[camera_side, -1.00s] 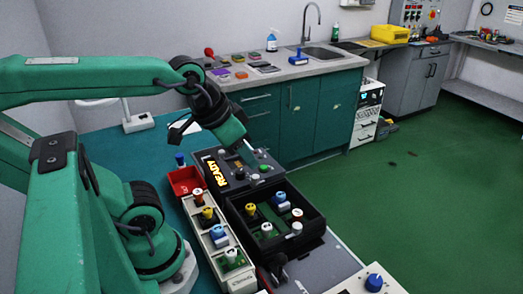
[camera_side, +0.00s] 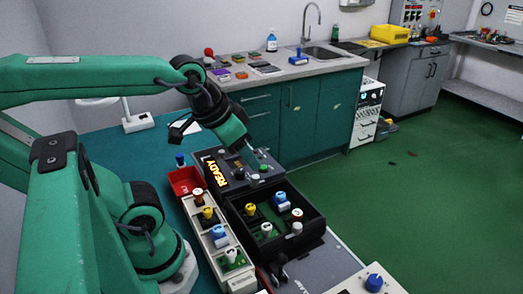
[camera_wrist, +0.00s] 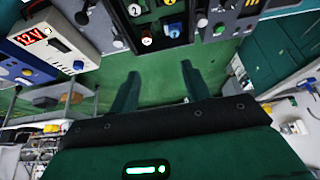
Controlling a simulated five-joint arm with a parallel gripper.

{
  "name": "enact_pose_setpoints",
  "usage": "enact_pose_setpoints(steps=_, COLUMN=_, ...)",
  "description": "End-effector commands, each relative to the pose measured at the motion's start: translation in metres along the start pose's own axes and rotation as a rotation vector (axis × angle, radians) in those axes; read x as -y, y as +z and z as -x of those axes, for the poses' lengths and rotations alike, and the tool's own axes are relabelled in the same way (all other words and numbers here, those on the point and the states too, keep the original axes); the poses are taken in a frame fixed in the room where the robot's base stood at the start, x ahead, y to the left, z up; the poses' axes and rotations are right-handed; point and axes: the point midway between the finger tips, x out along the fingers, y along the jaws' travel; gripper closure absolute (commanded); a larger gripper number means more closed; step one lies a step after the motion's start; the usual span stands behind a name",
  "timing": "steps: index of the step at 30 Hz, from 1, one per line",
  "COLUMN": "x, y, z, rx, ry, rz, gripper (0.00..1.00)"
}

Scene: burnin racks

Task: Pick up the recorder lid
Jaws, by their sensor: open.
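My gripper (camera_wrist: 160,75) is open, with its two dark green fingers apart and green floor between them in the wrist view. Nothing is held between the fingers. In the side view my gripper is at the lower end of the green wrist, above the dark unit (camera_side: 238,172) with the lit READY display. The fingers are too small and dark there to make out. I cannot tell which thing is the recorder lid; no piece is clearly recognisable as it in either view.
A black open tray (camera_side: 310,242) holds several capped pieces. A narrow white tray (camera_side: 237,283) with more pieces and a red bin (camera_side: 183,181) stand to its left. A white box with a lit 12 V display (camera_wrist: 47,35) shows in the wrist view. Green floor lies beyond the table.

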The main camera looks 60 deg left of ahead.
Motion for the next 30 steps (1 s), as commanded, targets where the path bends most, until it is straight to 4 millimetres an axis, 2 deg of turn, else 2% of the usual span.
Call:
enact_pose_setpoints(steps=8, x=0.018, y=-0.018, z=-0.006, rx=0.044, ry=-0.030, rz=-0.020, gripper=0.52)
enact_pose_setpoints(steps=14, x=0.047, y=-0.041, z=-0.018, rx=0.105, ry=-0.061, rz=-0.054, gripper=0.52)
enact_pose_setpoints(steps=22, x=0.099, y=-0.065, z=-0.042, rx=0.199, ry=-0.084, rz=-0.102, gripper=0.52)
enact_pose_setpoints(steps=30, x=0.161, y=-0.076, z=-0.071, rx=0.290, ry=-0.079, rz=-0.143, gripper=0.52)
